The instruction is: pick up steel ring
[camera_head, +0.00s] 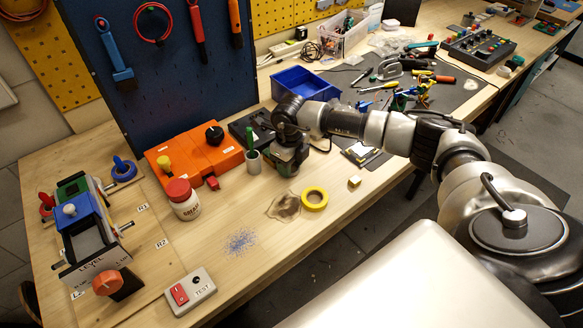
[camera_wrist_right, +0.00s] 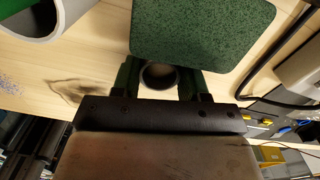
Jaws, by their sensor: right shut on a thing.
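My right gripper (camera_head: 287,166) is low over the wooden bench, just right of a grey cup. In the right wrist view its two dark green fingers (camera_wrist_right: 160,84) are closed on a small round steel ring (camera_wrist_right: 158,73), seen from above with a dark opening. In the head view the gripper hides the ring. I cannot tell whether the ring touches the bench. My left gripper is not in view.
The grey cup (camera_head: 254,164) with a green handle in it stands close by.

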